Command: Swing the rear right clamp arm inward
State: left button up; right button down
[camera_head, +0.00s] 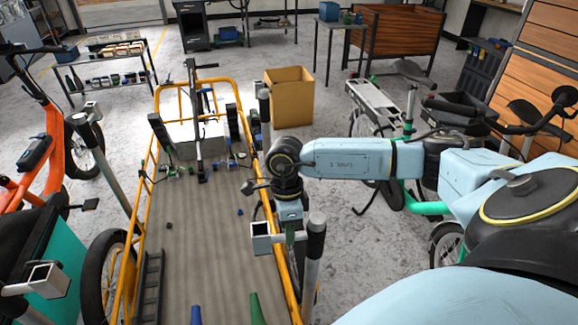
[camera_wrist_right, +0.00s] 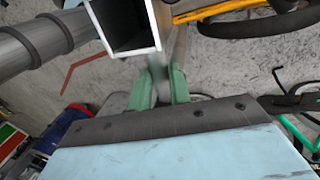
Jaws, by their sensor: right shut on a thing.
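The rear right clamp arm shows as a grey post with a black grip (camera_head: 314,245) and a square metal tube (camera_head: 261,240) to its left. The tube's open end lies over the right edge of the cargo bed. My right gripper (camera_head: 291,237) is between the tube and the post, pointing down, and is shut on part of the clamp arm. In the wrist view, its green fingers (camera_wrist_right: 158,88) close around a thin grey piece just below the square tube (camera_wrist_right: 128,28). The held piece is mostly hidden between the fingers.
The yellow-framed cargo bed (camera_head: 190,240) lies left of my arm. Another clamp post (camera_head: 265,112) stands farther along its right side, with a cardboard box (camera_head: 290,97) beyond. A green bike (camera_head: 385,125) stands to the right. Grey floor is open between them.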

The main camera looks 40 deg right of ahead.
jog(key=shift+s+a+n, duration=0.15)
jog(key=shift+n, duration=0.35)
jog(key=shift+s, duration=0.1)
jog(key=c, duration=1.3)
grip_release()
jog(key=shift+a, duration=0.1)
jog(key=shift+r, duration=0.1)
notch_tip(320, 180, up, 13)
jog(key=w+d, duration=0.1)
jog(key=w, duration=0.1)
jog(key=shift+w+d, duration=0.15)
